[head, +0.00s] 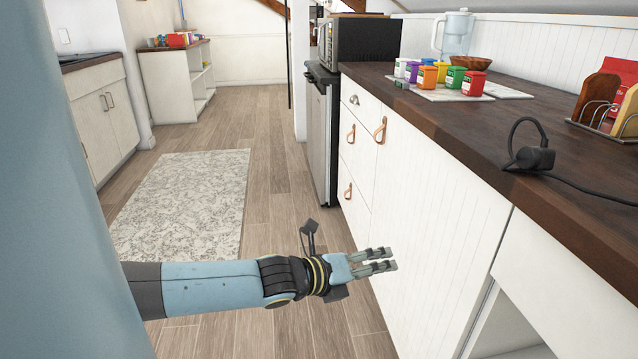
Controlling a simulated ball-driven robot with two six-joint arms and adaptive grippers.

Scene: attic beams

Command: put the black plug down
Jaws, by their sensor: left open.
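The black plug (535,158) lies on the dark wooden counter (445,110), near its front edge. A loop of its cord rises above it and the cord runs off to the right. My left gripper (388,260) is open and empty. It is in front of the white cabinet fronts, below the counter top and to the lower left of the plug, well apart from it. My right gripper is not in view.
Several colourful small containers (427,78) stand on a pale mat on the counter, with a water jug (456,34) and a brown bowl (473,63) behind. A toast rack (605,125) stands at right. A microwave (358,40) is further back. The counter left of the plug is clear.

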